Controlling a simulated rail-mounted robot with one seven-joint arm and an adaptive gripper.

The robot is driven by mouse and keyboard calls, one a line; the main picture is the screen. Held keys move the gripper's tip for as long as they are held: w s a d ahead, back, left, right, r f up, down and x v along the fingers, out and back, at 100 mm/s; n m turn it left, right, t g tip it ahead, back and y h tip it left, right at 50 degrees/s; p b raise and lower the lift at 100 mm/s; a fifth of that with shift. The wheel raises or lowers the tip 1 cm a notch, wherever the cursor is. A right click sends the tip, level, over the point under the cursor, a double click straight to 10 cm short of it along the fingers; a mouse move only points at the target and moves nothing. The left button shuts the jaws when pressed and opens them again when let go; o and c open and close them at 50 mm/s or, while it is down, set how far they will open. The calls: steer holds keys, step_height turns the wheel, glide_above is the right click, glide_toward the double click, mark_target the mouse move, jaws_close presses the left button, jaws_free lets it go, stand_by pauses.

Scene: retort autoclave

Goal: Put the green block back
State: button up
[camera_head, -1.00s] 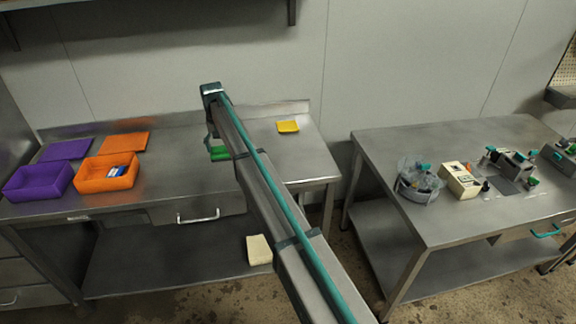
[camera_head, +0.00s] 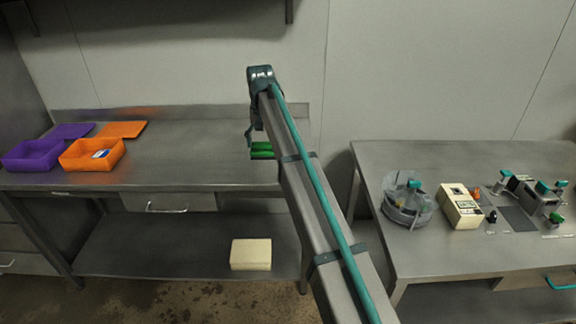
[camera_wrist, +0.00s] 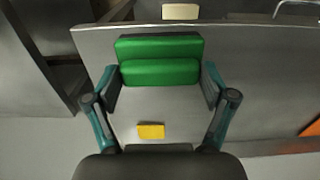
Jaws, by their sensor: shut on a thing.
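The green block (camera_wrist: 160,60) sits between the two fingers of my gripper (camera_wrist: 160,80) in the wrist view, with a finger against each side. It has two rounded green parts lying side by side. In the head view the green block (camera_head: 262,151) shows partly beside my arm, over the right part of the left steel table (camera_head: 210,160). My gripper (camera_head: 252,143) is mostly hidden behind the arm there. A yellow piece (camera_wrist: 151,131) lies on the table below the gripper in the wrist view; in the head view it is hidden.
A purple box (camera_head: 32,156) and an orange box (camera_head: 77,163) stand at the table's left, with flat purple and orange pieces behind. A cream block (camera_head: 251,254) is on the lower shelf.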

steer(key=shift+d, duration=0.35)
steer(key=shift+w+d+f, duration=0.1)
steer(key=shift+w+f, duration=0.05)
steer(key=shift+w, duration=0.15)
steer(key=shift+w+f+p, duration=0.8)
steer(key=shift+w+f, duration=0.8)
steer(key=shift+w, duration=0.55)
steer(key=shift+w+f+p, duration=0.8)
steer(key=shift+w+f, duration=0.8)
steer(key=shift+w, duration=0.6)
steer(key=shift+w+f+p, duration=0.8)
steer(key=shift+w+f, duration=0.8)
steer(key=shift+w, duration=0.55)
steer(key=shift+f+p, duration=0.3)
steer(key=shift+f, duration=1.3)
steer(key=shift+f, duration=0.1)
steer(key=o, duration=0.9)
steer(key=shift+c, duration=0.2)
